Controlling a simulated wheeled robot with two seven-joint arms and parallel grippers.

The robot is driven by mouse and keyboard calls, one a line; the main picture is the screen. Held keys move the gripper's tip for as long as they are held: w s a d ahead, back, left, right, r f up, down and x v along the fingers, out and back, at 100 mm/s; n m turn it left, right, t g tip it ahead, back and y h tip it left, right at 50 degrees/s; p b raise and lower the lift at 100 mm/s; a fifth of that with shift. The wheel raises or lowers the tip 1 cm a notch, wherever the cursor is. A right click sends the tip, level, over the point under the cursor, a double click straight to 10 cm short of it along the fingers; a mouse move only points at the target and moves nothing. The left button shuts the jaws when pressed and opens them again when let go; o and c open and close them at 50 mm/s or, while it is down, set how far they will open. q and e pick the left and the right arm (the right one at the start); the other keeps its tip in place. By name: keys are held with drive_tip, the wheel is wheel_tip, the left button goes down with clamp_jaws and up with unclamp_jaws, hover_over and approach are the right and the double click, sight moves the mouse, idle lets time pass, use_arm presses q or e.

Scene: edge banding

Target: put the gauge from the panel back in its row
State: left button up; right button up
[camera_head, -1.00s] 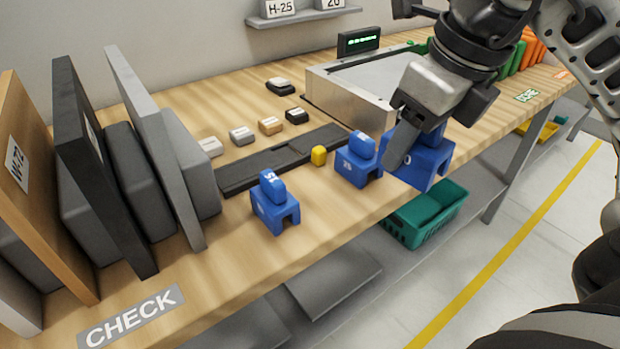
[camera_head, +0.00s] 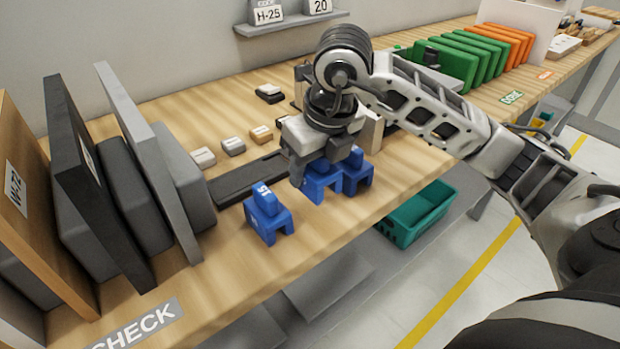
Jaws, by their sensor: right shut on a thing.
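My right gripper (camera_head: 318,164) is shut on a blue gauge (camera_head: 319,187) at the front part of the bench. The gripper covers the top of this gauge, so its number is hidden. The held gauge is between two other blue gauges: one marked 15 (camera_head: 266,218) to the left, and one (camera_head: 359,180) close on its right. I cannot tell whether the held gauge touches the bench or its right neighbour. My left gripper is not in view.
Upright boards (camera_head: 88,170) stand at the left by the CHECK label (camera_head: 135,328). A dark strip (camera_head: 240,181) and several small blocks (camera_head: 233,147) lie behind the gauges. Green panels (camera_head: 450,66) stand at the far right. A green bin (camera_head: 418,212) is below the bench edge.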

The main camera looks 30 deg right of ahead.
sight(310, 183)
drive_tip(key=x, duration=0.3)
drive_tip(key=shift+s+f+p, duration=0.1)
drive_tip(key=shift+f+p, duration=0.2)
drive_tip(key=shift+f, duration=0.15)
drive_tip(key=shift+f+b, duration=0.2)
drive_tip(key=shift+b, duration=0.1)
drive_tip(key=o, duration=0.9)
drive_tip(key=shift+c, duration=0.2)
drive_tip(key=shift+o, duration=0.9)
drive_tip(key=shift+r, duration=0.1)
